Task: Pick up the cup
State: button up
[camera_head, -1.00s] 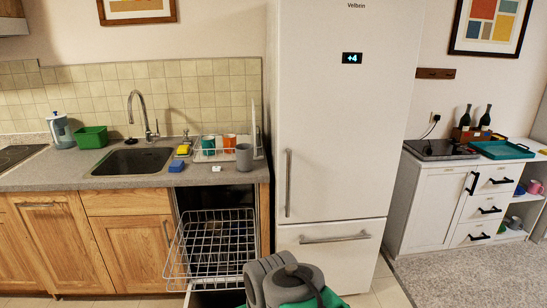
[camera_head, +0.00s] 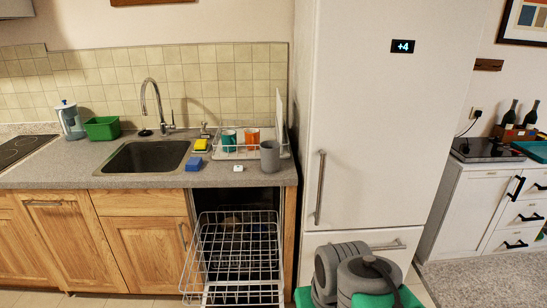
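A grey cup (camera_head: 269,157) stands upright on the counter at its right end, in front of the dish rack and close to the fridge. A teal cup (camera_head: 229,141) and an orange cup (camera_head: 252,137) are in the wire dish rack (camera_head: 215,153) behind it. The task does not say which cup is meant. Grey and green parts of my arm show at the bottom right, in front of the fridge. My gripper and its fingers do not show, and no cup is seen in its grasp.
A dishwasher stands open below the counter, with its wire basket (camera_head: 232,252) pulled out. The fridge (camera_head: 385,130) rises just right of the counter. A blue sponge (camera_head: 194,163), a yellow sponge (camera_head: 200,145) and a small white item (camera_head: 238,168) lie near the sink (camera_head: 148,157).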

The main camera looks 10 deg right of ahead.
aim_at(270, 157)
jog(key=z, duration=0.05)
jog(key=k, duration=0.5)
jog(key=z, duration=1)
jog(key=i, duration=2.3)
jog(key=u, duration=4.15)
